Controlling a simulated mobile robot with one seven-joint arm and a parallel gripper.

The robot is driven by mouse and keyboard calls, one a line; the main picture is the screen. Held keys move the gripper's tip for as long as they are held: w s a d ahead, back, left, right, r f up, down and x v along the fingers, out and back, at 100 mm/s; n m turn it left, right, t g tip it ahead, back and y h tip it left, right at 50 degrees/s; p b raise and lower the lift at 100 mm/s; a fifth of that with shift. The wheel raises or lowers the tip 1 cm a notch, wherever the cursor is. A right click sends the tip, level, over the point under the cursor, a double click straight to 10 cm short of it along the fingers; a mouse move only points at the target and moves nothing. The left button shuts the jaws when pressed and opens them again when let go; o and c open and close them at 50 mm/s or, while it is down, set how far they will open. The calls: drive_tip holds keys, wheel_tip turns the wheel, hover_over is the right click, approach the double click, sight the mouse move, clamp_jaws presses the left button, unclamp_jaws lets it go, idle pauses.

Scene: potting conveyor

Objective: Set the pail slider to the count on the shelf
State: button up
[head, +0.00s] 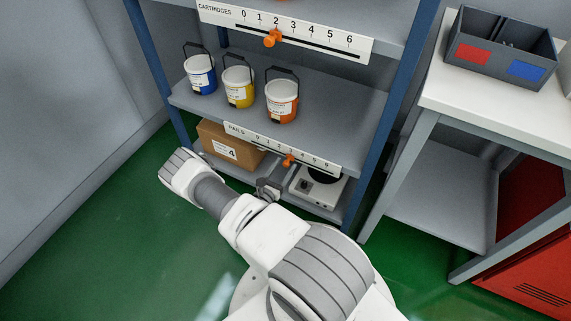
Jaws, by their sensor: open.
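Three pails stand in a row on the middle shelf (330,112): a blue one (201,76), a yellow one (238,89) and an orange one (281,102). The white PAILS scale (318,165), marked 0 to 6, runs along this shelf's front edge. Its orange slider (289,160) sits near the middle, seemingly around 3; the small numerals make the exact mark hard to read. My gripper (268,189) is open, lower and left of the slider in the picture, apart from it. My arm partly hides the gripper.
Above is the CARTRIDGES scale (310,39) with its own orange slider (272,39). A cardboard box (228,147) and a white device (318,187) stand on the bottom shelf. Blue uprights (386,115) flank the shelves. A table (480,98) with a divided bin (500,50) is right.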

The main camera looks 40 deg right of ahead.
drive_tip(key=p+v, duration=0.2)
drive_tip(key=v, duration=1.4)
drive_tip(key=shift+p, duration=0.4)
drive_tip(key=w+a+r+m+g+y, duration=0.2)
drive_tip(key=r+m+g, duration=0.4)
drive_tip(key=r, duration=0.8)
drive_tip(key=w+a+r+m+g+y, duration=0.1)
drive_tip(key=w+r+m+g+y, duration=0.2)
drive_tip(key=r+m, duration=0.8)
drive_tip(key=s+a+r+m+t+y, duration=0.2)
drive_tip(key=s+a+r+t+y, duration=0.15)
drive_tip(key=s+r, duration=0.4)
drive_tip(key=s+a+r+m+t+y, duration=0.2)
drive_tip(key=s+a+r+y, duration=0.15)
drive_tip(key=r, duration=0.75)
drive_tip(key=s+a+r+m+t+y, duration=0.1)
drive_tip(key=s+a+r+t+y, duration=0.15)
drive_tip(key=s+r+y, duration=0.55)
wheel_tip(320, 180, up, 23)
drive_tip(key=w+h+p, duration=0.2)
drive_tip(key=h+p, duration=0.1)
drive_tip(key=p, duration=1.8)
drive_tip(key=shift+a, duration=0.25)
drive_tip(key=shift+d+m, duration=0.15)
drive_tip(key=shift+m, duration=0.15)
